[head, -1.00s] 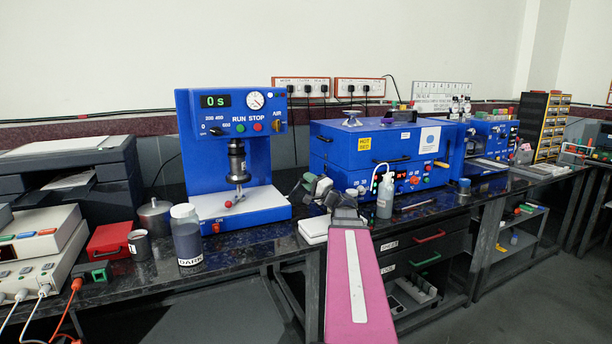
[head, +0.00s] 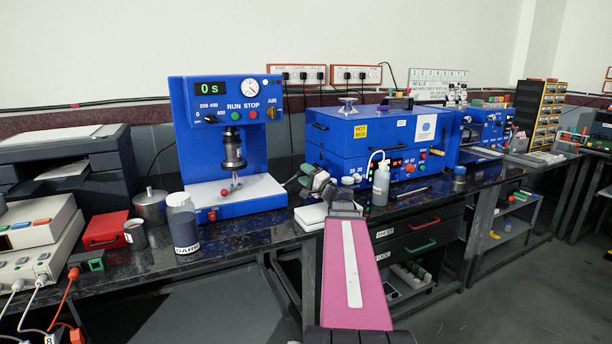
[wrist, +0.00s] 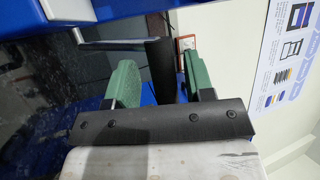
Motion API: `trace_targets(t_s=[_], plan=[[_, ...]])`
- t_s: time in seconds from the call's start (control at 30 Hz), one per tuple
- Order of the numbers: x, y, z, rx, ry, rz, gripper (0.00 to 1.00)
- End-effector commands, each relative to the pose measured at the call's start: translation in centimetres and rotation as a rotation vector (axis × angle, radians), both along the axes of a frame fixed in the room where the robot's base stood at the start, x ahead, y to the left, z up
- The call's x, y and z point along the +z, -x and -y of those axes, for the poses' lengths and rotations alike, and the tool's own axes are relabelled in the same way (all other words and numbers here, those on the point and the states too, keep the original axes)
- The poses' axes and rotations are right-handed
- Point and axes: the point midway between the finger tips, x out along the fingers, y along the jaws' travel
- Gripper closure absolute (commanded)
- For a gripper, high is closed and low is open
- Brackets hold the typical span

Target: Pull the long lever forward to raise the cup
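The blue press (head: 188,140) stands left of centre in the head view, its display reading 0 s. A metal cylinder (head: 233,150) hangs below its head, above a thin stem and a small red ball (head: 224,192) over the white base. I cannot tell which part is the cup. In the wrist view a metal rod (wrist: 105,44) leads to a black grip (wrist: 160,68), apparently the long lever. My gripper (wrist: 158,80) is open, its green fingers on either side of the grip with gaps visible. In the head view my gripper (head: 312,184) is right of the press; the lever is not clear there.
A dark jar (head: 183,225), a metal pot (head: 150,206) and a red box (head: 106,230) stand left of the press. A blue hot-bed unit (head: 335,160) and a wash bottle (head: 381,184) stand right of my gripper. The black bench (head: 235,236) is clear in front of the press.

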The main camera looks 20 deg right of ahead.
Motion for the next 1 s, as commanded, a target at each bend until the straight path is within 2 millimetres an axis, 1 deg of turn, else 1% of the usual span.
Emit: trace_targets(t_s=[0.23, 0.37, 0.8, 1.0], plan=[[0.0, 0.3, 0.1, -0.001, -0.001, 0.002, 0.52], [-0.4, 1.2, 0.5, -0.002, -0.001, 0.000, 0.52], [-0.3, 8.6, 4.0, -0.002, 0.000, 0.001, 0.52], [-0.3, 10.9, 5.2, -0.001, 0.000, 0.002, 0.52]])
